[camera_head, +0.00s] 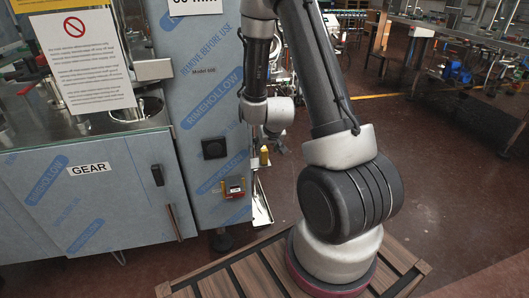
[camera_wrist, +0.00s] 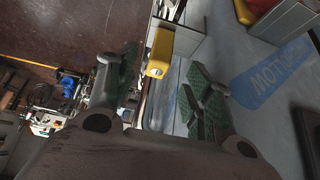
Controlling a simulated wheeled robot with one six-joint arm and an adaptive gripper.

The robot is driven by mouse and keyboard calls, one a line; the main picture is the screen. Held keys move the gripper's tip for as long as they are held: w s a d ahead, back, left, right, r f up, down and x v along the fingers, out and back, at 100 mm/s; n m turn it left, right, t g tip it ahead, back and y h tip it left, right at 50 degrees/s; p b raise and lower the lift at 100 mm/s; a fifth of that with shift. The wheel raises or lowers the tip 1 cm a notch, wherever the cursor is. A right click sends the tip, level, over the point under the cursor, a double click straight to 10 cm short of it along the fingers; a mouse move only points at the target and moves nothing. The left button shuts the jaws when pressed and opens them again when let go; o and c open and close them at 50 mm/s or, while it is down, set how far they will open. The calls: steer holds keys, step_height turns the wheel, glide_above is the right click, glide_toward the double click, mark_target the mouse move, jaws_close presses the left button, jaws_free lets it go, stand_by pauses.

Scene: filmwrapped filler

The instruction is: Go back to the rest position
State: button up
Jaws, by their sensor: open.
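My gripper (camera_wrist: 158,90) is open in the wrist view, its two green-padded fingers spread apart. I see nothing held between them. A yellow block-like part (camera_wrist: 160,50) with a round end lies beyond the fingertips, in line with the gap; I cannot tell how far off it is. In the head view my arm stands up and bends down over the side of the wrapped machine (camera_head: 205,75). There the gripper is small and partly hidden, close to the small yellow part (camera_head: 264,156).
A narrow metal tray (camera_head: 261,205) hangs beside the machine. The cabinet labelled GEAR (camera_head: 89,169) has black handles. Brown floor (camera_head: 420,150) lies open to the right, with benches behind.

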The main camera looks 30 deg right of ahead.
steer(key=s+a+r+g+y, duration=0.1)
steer(key=s+a+g, duration=0.1)
steer(key=s, duration=0.4)
steer(key=s+a+r+g+y, duration=0.1)
steer(key=s+a+r+g, duration=0.15)
steer(key=s, duration=0.35)
steer(key=s+r+n, duration=0.1)
steer(key=s+r, duration=0.3)
steer(key=r, duration=0.4)
steer(key=s+a+r+n+t, duration=0.1)
steer(key=s+r, duration=0.4)
steer(key=r, duration=0.4)
steer(key=s+r+n+t, duration=0.1)
steer(key=s+r, duration=0.4)
steer(key=r, duration=0.4)
steer(key=shift+s+a+r, duration=0.15)
steer(key=shift+s+a, duration=0.05)
